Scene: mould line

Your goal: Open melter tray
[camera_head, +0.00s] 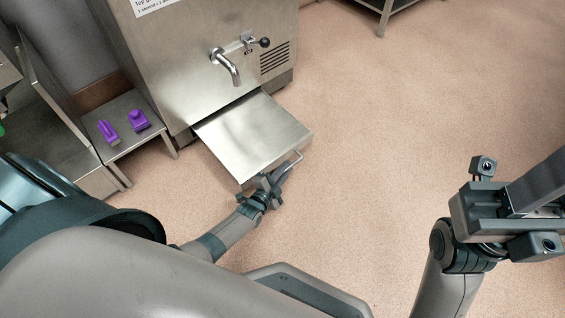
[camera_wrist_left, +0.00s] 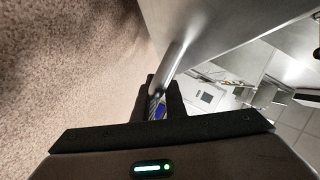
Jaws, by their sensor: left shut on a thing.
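The melter tray (camera_head: 252,136) is a flat steel tray that sticks out from the bottom front of the steel melter (camera_head: 190,60). A bar handle (camera_head: 294,162) runs along its front edge. My left gripper (camera_head: 272,178) is at this handle and shut on it. In the left wrist view the handle (camera_wrist_left: 172,62) runs between the two dark fingers (camera_wrist_left: 162,100), with the tray's steel surface (camera_wrist_left: 215,25) beside it. My right gripper (camera_head: 520,215) is over the floor at the right, away from the tray; its fingertips are not clearly seen.
The melter has a spout (camera_head: 228,66) and a lever above the tray. A low steel table (camera_head: 120,105) left of the melter bears two purple objects (camera_head: 139,120). A steel rack (camera_head: 385,12) stands at the back. The floor (camera_head: 400,110) right of the tray is clear.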

